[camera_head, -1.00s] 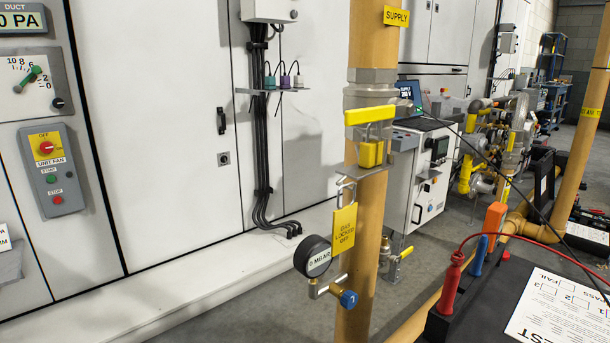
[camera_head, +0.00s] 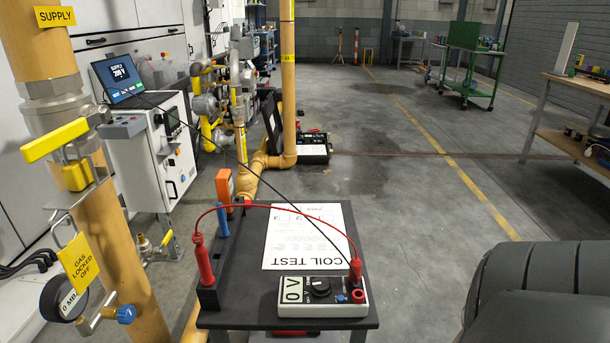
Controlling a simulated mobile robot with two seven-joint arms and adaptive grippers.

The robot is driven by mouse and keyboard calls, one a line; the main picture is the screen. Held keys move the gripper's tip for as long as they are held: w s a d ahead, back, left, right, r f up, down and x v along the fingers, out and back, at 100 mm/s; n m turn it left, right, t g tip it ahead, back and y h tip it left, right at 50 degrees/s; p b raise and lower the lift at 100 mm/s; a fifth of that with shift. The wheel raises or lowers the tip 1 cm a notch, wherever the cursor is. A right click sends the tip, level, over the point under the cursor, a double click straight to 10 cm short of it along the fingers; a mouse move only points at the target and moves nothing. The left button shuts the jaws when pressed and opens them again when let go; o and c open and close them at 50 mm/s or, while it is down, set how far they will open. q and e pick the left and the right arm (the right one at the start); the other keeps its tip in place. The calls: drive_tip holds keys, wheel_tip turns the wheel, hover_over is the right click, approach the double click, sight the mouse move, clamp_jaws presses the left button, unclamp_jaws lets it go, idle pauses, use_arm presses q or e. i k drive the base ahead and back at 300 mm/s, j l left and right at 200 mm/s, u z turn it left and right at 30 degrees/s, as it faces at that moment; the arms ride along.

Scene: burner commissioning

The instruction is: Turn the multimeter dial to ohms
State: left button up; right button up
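The multimeter (camera_head: 345,309) lies on the near edge of a dark cart top, a pale grey case with a display that reads 0 V. Its round black dial (camera_head: 320,288) sits in the middle of its face; I cannot tell exactly where the pointer stands. A red lead runs from a red plug (camera_head: 355,270) at its right end to a red probe (camera_head: 203,262) standing in a holder at the cart's left. Neither of my grippers shows. A large dark ribbed shape at the lower right looks like part of my own arm.
A COIL TEST sheet (camera_head: 308,238) lies behind the multimeter. A blue probe (camera_head: 222,221) and an orange device (camera_head: 224,185) stand at the cart's left. The locked gas pipe (camera_head: 107,225) rises left of the cart. Open floor (camera_head: 420,200) lies to the right.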

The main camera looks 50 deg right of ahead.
sight(320, 287)
drive_tip(key=z, duration=1.6)
drive_tip(key=u, duration=0.3)
